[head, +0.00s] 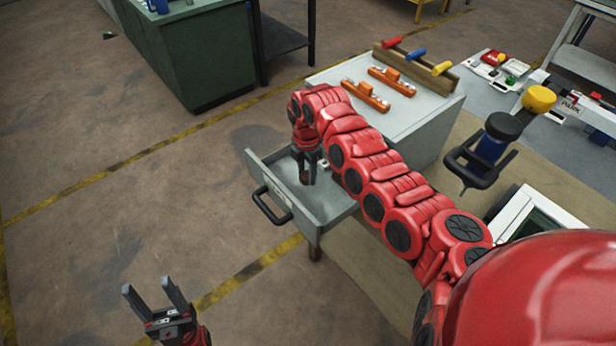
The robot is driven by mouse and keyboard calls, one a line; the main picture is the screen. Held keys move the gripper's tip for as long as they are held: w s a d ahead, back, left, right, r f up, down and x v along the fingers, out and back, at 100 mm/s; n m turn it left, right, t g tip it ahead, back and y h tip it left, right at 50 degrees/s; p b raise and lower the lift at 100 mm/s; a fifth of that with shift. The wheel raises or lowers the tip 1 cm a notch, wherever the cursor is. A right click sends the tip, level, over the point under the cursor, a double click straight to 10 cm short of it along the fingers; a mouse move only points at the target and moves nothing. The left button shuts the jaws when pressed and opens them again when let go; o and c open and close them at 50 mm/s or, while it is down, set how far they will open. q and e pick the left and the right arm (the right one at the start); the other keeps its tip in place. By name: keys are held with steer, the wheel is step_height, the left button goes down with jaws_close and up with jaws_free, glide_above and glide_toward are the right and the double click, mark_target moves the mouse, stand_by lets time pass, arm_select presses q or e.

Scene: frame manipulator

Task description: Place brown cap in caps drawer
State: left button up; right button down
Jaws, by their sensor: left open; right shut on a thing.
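The caps drawer (330,214) is a grey drawer with a black handle, pulled out from a grey cabinet. My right gripper (307,178) points down inside the open drawer, close to its bottom. It is shut on the brown cap (304,177), which shows as a small brown patch between the fingers. My fingers and arm hide most of the cap and the back part of the drawer. I cannot tell whether the cap touches the drawer bottom. My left gripper (155,295) is open and empty over the floor at the lower left, apart from the drawer.
On the cabinet top (432,101) lie two orange holders (365,95) and a wooden rack (440,75) with coloured-handled tools. A dark clamp-like device (490,150) stands at the right. A green cabinet (190,55) stands behind. The floor left of the drawer is clear.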

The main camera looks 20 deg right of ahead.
mark_target(307, 175)
step_height(307, 175, down, 4)
steer(key=shift+r+p, duration=0.25)
steer(key=shift+p, duration=0.25)
steer(key=shift+f, duration=0.15)
steer(key=shift+f, duration=0.1)
steer(key=shift+c, duration=1.8)
jaws_free()
steer(key=shift+r, duration=0.2)
step_height(307, 175, up, 12)
steer(key=b, duration=0.3)
steer(key=shift+f+b, duration=0.1)
steer(key=shift+b, duration=0.3)
